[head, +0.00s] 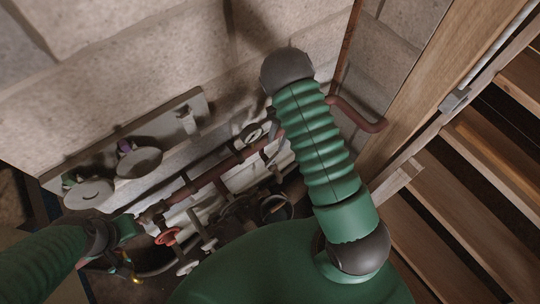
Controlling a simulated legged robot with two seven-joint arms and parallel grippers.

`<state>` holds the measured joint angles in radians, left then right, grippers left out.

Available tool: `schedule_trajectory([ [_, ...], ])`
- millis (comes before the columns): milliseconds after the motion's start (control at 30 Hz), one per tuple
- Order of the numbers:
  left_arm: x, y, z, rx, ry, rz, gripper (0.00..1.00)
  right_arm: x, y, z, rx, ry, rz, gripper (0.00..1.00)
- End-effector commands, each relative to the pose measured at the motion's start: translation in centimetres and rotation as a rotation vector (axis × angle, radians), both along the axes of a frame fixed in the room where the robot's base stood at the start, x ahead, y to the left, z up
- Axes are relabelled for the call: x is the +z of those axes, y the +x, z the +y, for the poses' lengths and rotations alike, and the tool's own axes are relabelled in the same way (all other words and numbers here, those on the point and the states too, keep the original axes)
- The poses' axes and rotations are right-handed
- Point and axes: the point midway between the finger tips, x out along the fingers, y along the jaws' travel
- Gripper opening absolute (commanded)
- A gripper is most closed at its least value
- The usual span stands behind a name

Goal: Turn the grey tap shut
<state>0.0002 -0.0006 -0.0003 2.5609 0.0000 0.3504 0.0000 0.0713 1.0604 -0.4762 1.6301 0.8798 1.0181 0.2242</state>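Pipes and valves run along the foot of the stone wall. A small pale grey handle (187,267), which looks like the grey tap, is low among them, below a red tap (167,236); its setting is too small to tell. My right arm bends at the top, and its forearm is largely hidden behind the green upper sleeve. My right gripper (262,136) shows only in part, by the upper pipes, apart from the grey handle. My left gripper (140,219) is at lower left, near the pipe's end and the red tap. I cannot make out either gripper's fingers clearly.
A wall board (182,112) carries round grey pieces above the pipes. A dark round ring (275,208) sits among the pipework. A dark red pipe (357,117) sticks out right of my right arm.

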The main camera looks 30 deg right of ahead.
Motion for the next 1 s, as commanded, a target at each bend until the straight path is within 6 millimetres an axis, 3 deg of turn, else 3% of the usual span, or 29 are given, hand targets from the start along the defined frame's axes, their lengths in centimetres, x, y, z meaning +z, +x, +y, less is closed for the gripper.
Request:
schedule_trajectory([
  [100,0.3,0.0,0.0,0.000,0.000,-0.001,0.36,-3.0,-0.5,1.2,0.002,-0.001,0.006,0.34],
  [300,0.6,0.1,0.0,-0.001,0.000,-0.001,0.36,-6.8,-1.1,2.7,0.004,0.000,0.002,0.34],
  [467,0.7,0.0,0.0,-0.001,0.000,-0.001,0.36,-8.2,-1.1,3.2,0.005,-0.001,-0.002,0.34],
  [700,0.6,0.0,0.0,0.000,0.000,-0.001,0.36,-8.4,-1.1,3.3,0.004,-0.001,-0.002,0.34],
  [1000,0.6,0.0,0.0,0.000,0.000,-0.001,0.36,-8.4,-1.1,3.2,0.003,-0.001,-0.003,0.00],
])
